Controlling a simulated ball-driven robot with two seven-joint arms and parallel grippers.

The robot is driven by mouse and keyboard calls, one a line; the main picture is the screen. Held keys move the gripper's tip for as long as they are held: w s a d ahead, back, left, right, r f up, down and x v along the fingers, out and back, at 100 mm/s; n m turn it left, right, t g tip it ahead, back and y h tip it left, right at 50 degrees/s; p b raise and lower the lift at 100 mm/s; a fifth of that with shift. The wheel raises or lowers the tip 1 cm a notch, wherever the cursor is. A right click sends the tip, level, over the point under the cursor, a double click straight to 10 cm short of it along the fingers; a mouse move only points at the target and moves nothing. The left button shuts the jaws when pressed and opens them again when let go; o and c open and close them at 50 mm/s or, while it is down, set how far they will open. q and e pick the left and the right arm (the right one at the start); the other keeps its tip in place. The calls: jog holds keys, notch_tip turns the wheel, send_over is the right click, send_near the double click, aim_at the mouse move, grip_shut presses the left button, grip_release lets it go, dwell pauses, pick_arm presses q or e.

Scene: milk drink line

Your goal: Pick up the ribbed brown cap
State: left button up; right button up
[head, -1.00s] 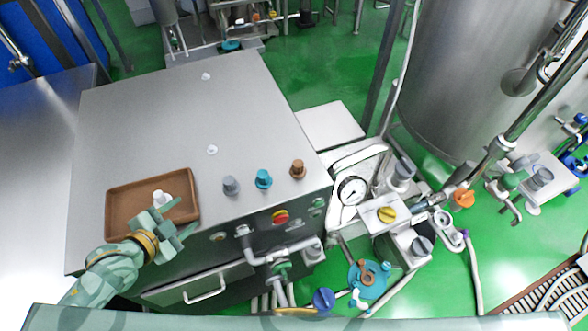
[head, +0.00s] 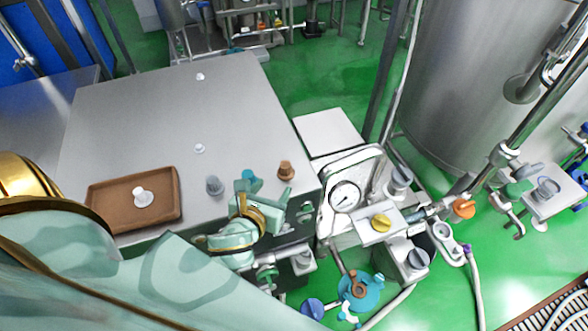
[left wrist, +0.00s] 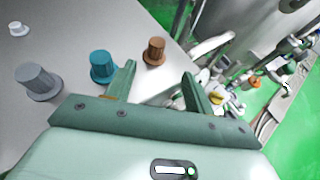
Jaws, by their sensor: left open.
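The ribbed brown cap (head: 286,170) stands upright near the front right corner of the steel cabinet top (head: 190,105). My left gripper (head: 266,190) is open and empty, just to the left of the brown cap and nearer to me. In the left wrist view the brown cap (left wrist: 154,51) stands beyond the two spread fingertips (left wrist: 158,72), between them in the picture and apart from them. A teal cap (left wrist: 103,66) is close outside the left finger; in the head view it (head: 249,177) is partly hidden by the gripper. My right gripper is not in view.
A grey cap (head: 214,185) stands left of the teal one. A brown tray (head: 105,200) with a white cap (head: 143,196) lies at the left. A pressure gauge (head: 345,197) and pipework are close at the right, past the cabinet edge. The cabinet's middle is mostly clear.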

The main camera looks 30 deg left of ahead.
aim_at(283, 170)
pick_arm(q)
jog(key=x, duration=0.6)
jog(key=shift+d, duration=0.1)
jog(key=x, duration=0.6)
jog(key=shift+a+f, duration=0.2)
jog(key=shift+a, duration=0.2)
jog(key=c, duration=1)
